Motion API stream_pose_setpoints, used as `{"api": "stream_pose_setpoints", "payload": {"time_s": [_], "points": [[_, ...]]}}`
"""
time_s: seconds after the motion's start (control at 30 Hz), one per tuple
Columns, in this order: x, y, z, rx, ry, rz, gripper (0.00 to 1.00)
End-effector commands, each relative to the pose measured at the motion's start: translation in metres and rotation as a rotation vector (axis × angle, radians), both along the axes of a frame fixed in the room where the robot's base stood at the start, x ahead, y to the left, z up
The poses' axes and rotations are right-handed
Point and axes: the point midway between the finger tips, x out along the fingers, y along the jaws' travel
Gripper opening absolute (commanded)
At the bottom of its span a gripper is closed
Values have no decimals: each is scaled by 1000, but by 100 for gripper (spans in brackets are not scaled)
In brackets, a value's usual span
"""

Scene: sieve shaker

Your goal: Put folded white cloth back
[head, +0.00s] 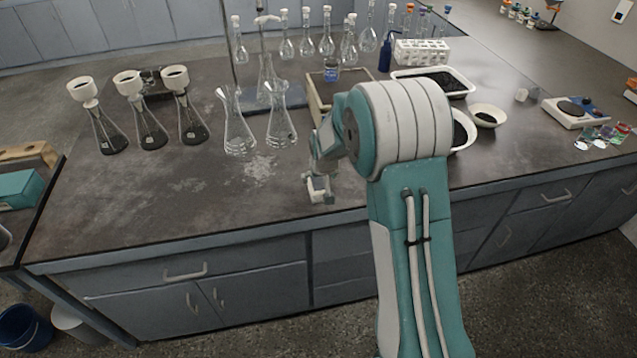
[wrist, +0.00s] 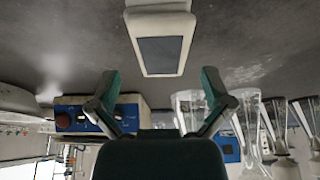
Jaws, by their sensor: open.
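I cannot clearly make out a folded white cloth in either view; my arm hides part of the bench in the head view. My gripper (head: 318,190) is near the front edge of the dark bench (head: 215,215), low over its top. In the wrist view my gripper (wrist: 160,92) has its two dark green fingers spread wide, with nothing between them. A white block with a grey panel (wrist: 160,52) shows at the top of the wrist view; I cannot tell what it is.
Three flasks with white funnels (head: 152,130) stand at left. Two clear conical flasks (head: 236,130) stand behind my gripper. The bench's front left is clear.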

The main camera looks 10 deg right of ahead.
Motion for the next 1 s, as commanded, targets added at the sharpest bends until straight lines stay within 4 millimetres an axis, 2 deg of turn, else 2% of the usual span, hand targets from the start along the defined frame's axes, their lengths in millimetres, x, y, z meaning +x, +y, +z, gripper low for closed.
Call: {"api": "stream_pose_setpoints", "payload": {"time_s": [0.03,0.23,0.33,0.53,0.63,0.77,0.9,1.0], "points": [[-4,0,11,0,-4,0,100],[-19,0,47,0,-3,0,100],[-24,0,61,0,-2,0,100],[-32,0,75,0,-1,0,100],[-43,0,94,0,-9,0,100],[-75,0,135,0,-25,0,100],[-119,0,174,0,-38,0,100],[-151,0,197,0,-47,0,100]]}}
